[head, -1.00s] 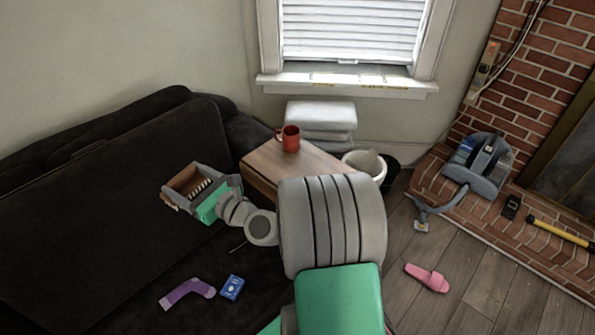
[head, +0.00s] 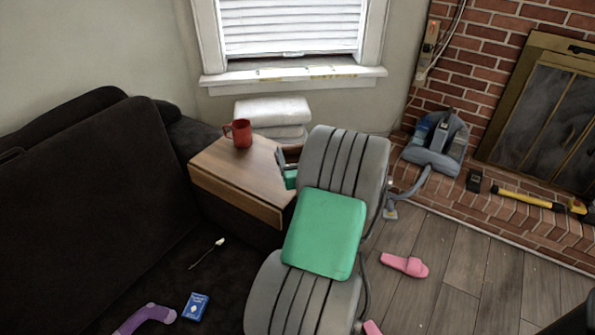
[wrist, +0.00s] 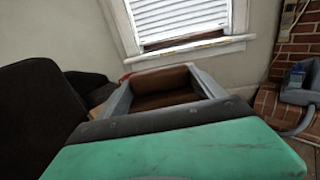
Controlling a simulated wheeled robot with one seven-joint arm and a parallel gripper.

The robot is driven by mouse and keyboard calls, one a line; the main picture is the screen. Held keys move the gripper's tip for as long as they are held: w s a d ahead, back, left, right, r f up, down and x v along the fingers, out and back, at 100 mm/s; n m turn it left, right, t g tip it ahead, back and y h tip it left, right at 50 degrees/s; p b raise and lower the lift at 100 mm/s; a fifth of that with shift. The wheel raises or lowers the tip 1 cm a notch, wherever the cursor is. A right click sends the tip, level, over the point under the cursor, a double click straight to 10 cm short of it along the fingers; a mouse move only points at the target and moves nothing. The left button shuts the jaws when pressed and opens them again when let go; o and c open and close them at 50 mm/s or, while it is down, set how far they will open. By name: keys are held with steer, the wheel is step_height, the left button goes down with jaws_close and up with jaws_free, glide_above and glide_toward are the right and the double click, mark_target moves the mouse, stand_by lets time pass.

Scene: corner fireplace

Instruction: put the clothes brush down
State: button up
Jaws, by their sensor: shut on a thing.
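The clothes brush (wrist: 165,82) is a brown block held between the two grey fingers of my gripper (wrist: 160,90) in the wrist view. My gripper is shut on it. In the head view my gripper (head: 289,170) shows only in part at the right edge of the wooden-topped side table (head: 228,178), with my arm covering the rest. The bristles are not visible now, and I cannot tell whether the brush touches anything.
A red mug (head: 241,133) stands on the table's back part; the tabletop's front left is bare. A dark sofa (head: 90,220) holds a purple sock (head: 147,316) and a blue card box (head: 195,306). A pink slipper (head: 404,265) lies on the floor. A vacuum head (head: 437,142) sits on the brick hearth.

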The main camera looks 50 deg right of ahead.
steer(key=w+d+f+b, duration=0.1)
steer(key=w+d+f, duration=0.1)
steer(key=d+f, duration=0.1)
steer(key=w+d+f, duration=0.3)
steer(key=d, duration=0.1)
steer(key=w+d+f+b, duration=0.1)
steer(key=w+d+f, duration=0.2)
steer(key=shift+d+f+b, duration=0.2)
steer(key=shift+d+b, duration=0.1)
steer(key=shift+d, duration=0.05)
steer(key=f, duration=0.1)
steer(key=f+b, duration=0.1)
steer(key=f, duration=0.1)
steer(key=shift+w+d+f, duration=0.1)
steer(key=shift+d+f, duration=0.1)
steer(key=shift+f, duration=0.1)
steer(key=shift+r, duration=0.1)
steer(key=o, duration=1.6)
steer(key=shift+f, duration=0.2)
steer(key=shift+r, duration=0.1)
